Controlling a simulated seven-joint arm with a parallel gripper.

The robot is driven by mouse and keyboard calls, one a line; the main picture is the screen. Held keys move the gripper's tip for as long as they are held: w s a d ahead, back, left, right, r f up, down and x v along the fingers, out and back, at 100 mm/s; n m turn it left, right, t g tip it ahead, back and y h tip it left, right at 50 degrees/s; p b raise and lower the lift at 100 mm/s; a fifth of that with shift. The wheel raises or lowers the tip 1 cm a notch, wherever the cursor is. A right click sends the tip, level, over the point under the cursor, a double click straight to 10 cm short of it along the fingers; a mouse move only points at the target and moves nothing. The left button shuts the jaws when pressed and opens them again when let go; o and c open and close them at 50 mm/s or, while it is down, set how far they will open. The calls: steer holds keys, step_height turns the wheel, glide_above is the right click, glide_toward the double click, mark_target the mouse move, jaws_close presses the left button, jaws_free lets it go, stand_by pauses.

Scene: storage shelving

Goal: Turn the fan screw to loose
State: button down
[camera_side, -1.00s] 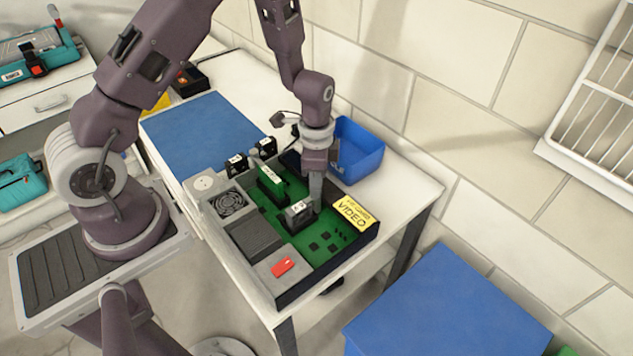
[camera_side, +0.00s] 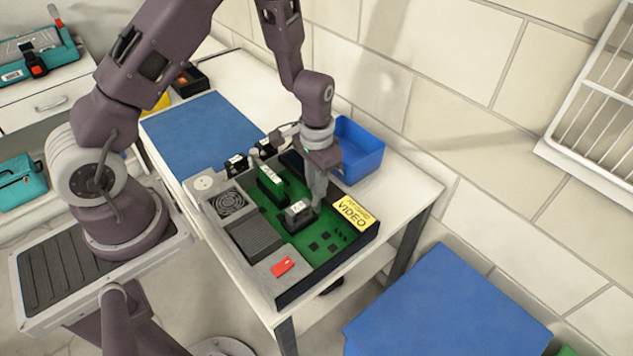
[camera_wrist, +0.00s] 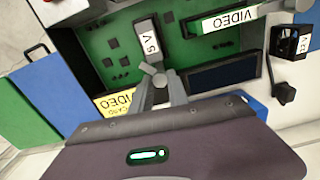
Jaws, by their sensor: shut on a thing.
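A dark fan block with a white voltage label (camera_side: 298,213) stands on the green board (camera_side: 322,247) in the open case. It also shows in the wrist view with its label (camera_wrist: 148,40). A small grey screw head (camera_wrist: 154,73) sits at the fan's near end. My gripper (camera_wrist: 158,88) points down at the fan, with its fingers closed around the screw. In the side view my gripper (camera_side: 317,199) is at the fan's rear right, where the fingers hide the screw.
A green card (camera_side: 272,188) stands beside the fan. A yellow VIDEO label (camera_side: 355,211) lies at right. A blue bin (camera_side: 359,150) stands behind the gripper. Two small labelled fans (camera_side: 236,163) (camera_side: 265,147) stand along the case's back edge. A blue mat (camera_side: 203,132) lies beyond the case.

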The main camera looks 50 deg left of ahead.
steer(key=n, duration=0.4)
steer(key=shift+n, duration=2.8)
steer(key=shift+w, duration=0.1)
steer(key=c, duration=1.3)
jaws_free()
step_height(320, 180, up, 7)
steer(key=shift+r, duration=0.1)
